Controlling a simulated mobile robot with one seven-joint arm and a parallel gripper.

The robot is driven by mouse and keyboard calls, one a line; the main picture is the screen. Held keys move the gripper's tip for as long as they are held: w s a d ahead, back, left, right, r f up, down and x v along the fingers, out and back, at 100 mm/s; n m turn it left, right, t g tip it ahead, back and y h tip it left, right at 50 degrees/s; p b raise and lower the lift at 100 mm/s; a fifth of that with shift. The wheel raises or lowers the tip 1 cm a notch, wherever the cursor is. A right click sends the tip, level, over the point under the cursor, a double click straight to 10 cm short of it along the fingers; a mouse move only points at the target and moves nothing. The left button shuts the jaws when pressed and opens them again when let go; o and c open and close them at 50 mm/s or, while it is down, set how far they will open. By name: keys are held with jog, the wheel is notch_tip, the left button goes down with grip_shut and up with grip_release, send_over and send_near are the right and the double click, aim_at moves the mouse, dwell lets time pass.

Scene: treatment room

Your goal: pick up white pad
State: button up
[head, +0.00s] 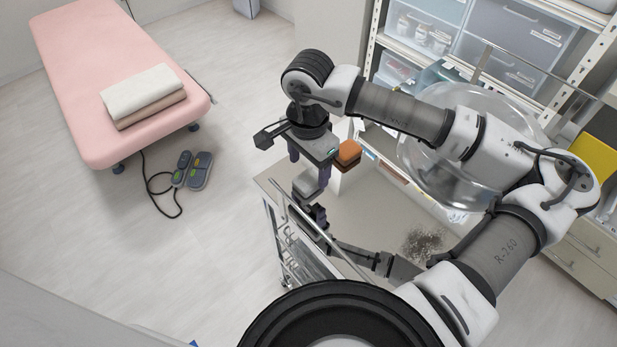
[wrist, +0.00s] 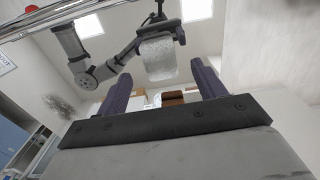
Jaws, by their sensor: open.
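In the head view my gripper (head: 309,165) points down over the metal cart (head: 375,205), its two purple fingers apart. A pale grey-white block (head: 306,183), which looks like the white pad, shows close beside and partly behind the fingers. Whether it lies between them is not clear here. In the wrist view a white textured pad (wrist: 158,62) shows beyond the fingertips of my gripper (wrist: 168,80), roughly in line with the gap. The gap shows no held thing. The cart's top looks shiny and seems to mirror my arm.
An orange-brown block (head: 348,153) stands just right of the gripper. A large clear round shell (head: 455,100) and shelves with bins (head: 510,40) are behind my arm. A pink bed (head: 75,60) with folded towels (head: 140,92) is at left.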

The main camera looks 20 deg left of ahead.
aim_at(309, 178)
jog(key=shift+f+p, duration=0.6)
jog(key=shift+f, duration=1.4)
jog(key=c, duration=1.1)
